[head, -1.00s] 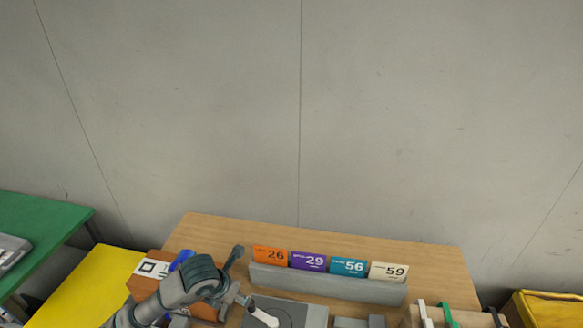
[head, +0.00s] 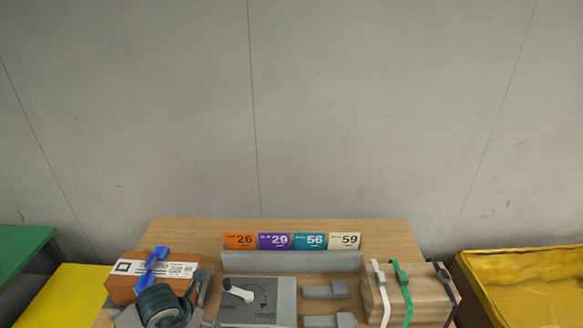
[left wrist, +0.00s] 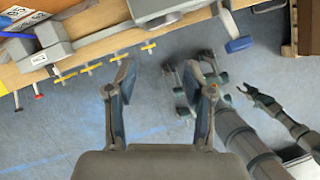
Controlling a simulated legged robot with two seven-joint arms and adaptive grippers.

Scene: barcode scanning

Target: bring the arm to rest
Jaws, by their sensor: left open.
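My left gripper (left wrist: 160,82) is open and empty in the left wrist view, with the floor beyond its fingers and the table edge (left wrist: 115,40) above them. Part of my left arm (head: 165,306) shows at the bottom left of the head view, in front of the orange-brown box (head: 122,290); its gripper is out of that view. My right gripper (left wrist: 250,93) seems to show small at the right of the left wrist view, over the floor; whether it is open is unclear.
On the table (head: 185,235) are a grey slotted rack (head: 290,262) with numbered cards, a white-headed device (head: 238,292) on a grey base, grey blocks (head: 326,290) and a strapped wooden box (head: 430,297). A yellow bin (head: 525,285) stands right.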

